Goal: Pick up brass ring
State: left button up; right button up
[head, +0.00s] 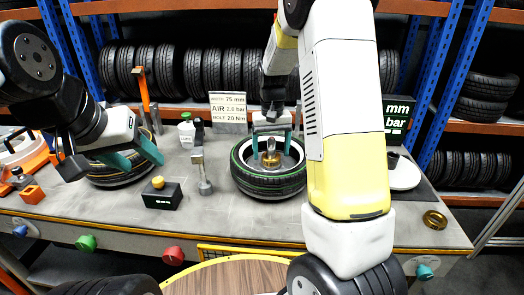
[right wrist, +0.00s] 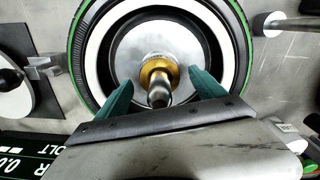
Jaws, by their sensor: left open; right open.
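A brass ring (head: 271,160) sits in the middle of the green-striped tyre's wheel, around a metal spindle. In the right wrist view the brass ring (right wrist: 172,69) shows around the spindle, partly covered by its tip. My right gripper (head: 272,145) is open above the wheel, its teal fingers on either side of the spindle. In the right wrist view the right gripper (right wrist: 160,90) has nothing between its fingers but the view of the spindle. A second brass ring (head: 435,219) lies flat on the table's right. My left gripper (head: 138,157) is open over the left tyre, empty.
The green-striped tyre (head: 268,192) lies on the grey table. A black block with a yellow knob (head: 163,194) and a grey hammer-like tool (head: 203,172) stand to its left. A sign (head: 228,106) stands behind. The front right of the table is mostly clear.

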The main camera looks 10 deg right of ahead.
jog(key=shift+f, duration=0.8)
grip_shut()
jog(key=shift+r, duration=0.15)
